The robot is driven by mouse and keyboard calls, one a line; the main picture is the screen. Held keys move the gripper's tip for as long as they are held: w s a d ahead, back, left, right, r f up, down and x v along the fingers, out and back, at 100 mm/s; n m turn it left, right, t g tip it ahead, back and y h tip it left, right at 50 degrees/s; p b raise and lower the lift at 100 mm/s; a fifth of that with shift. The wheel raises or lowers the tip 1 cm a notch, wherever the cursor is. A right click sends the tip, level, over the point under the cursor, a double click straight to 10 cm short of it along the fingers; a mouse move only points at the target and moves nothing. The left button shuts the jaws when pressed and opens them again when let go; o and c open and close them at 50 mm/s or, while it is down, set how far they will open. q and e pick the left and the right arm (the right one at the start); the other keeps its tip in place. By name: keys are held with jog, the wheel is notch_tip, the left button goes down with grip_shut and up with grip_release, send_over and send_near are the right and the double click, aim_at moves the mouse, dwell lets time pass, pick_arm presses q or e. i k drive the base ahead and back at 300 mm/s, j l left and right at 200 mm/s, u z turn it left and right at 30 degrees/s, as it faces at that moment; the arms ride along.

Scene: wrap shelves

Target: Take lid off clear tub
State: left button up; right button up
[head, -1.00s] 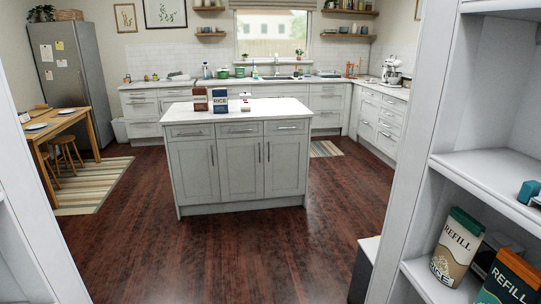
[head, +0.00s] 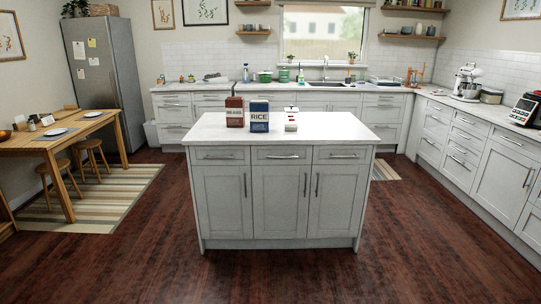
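On the island top (head: 335,127) stands a small white tub-like container (head: 291,124) with a red mark on its front and a small dark knob on top. It is too small to tell whether it is clear or how its lid sits. To its left stand a blue box marked RICE (head: 259,117) and a brown-red box (head: 234,112), its print seeming to read BEANS. Neither of my grippers shows in the head view.
Open wooden floor (head: 285,277) lies in front of the island. A wooden table (head: 60,140) with stools stands at the left beside a grey fridge (head: 97,85). Counters (head: 480,118) line the back and right walls.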

aim_at(291, 109)
jog(key=i+u, duration=0.15)
jog(key=i, duration=0.4)
jog(key=i+u, duration=0.15)
jog(key=i, duration=0.45)
jog(key=i+l+u, duration=0.15)
jog(key=i, duration=0.4)
